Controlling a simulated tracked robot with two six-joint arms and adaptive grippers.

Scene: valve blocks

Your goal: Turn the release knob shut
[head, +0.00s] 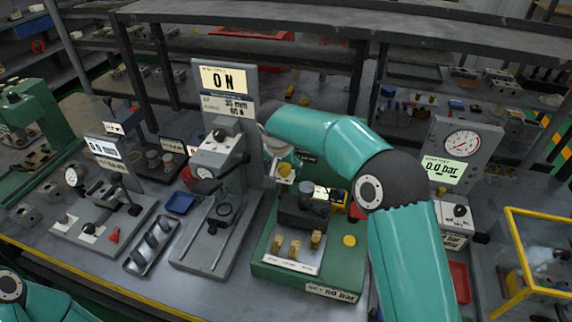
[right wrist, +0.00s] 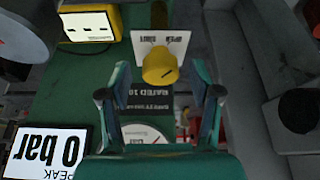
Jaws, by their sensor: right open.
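The release knob is yellow (right wrist: 160,66) and sits on a white plate marked OPEN and SHUT in the right wrist view. It also shows in the head view as a small yellow piece (head: 284,171) on the green stand (head: 265,268). My right gripper (right wrist: 160,78) is open, with one finger on each side of the knob in the picture. I cannot tell whether they touch it. In the head view the right gripper (head: 282,156) is partly hidden by its own arm. My left gripper is out of view; only part of the left arm shows.
A grey press with a 0 N display (head: 223,80) stands just left of the green stand. A dial gauge panel reading 0.0 bar (head: 444,168) is on the right. A yellow-framed guard box (head: 515,250) stands at the far right. A blue tray (head: 180,203) lies left of the press.

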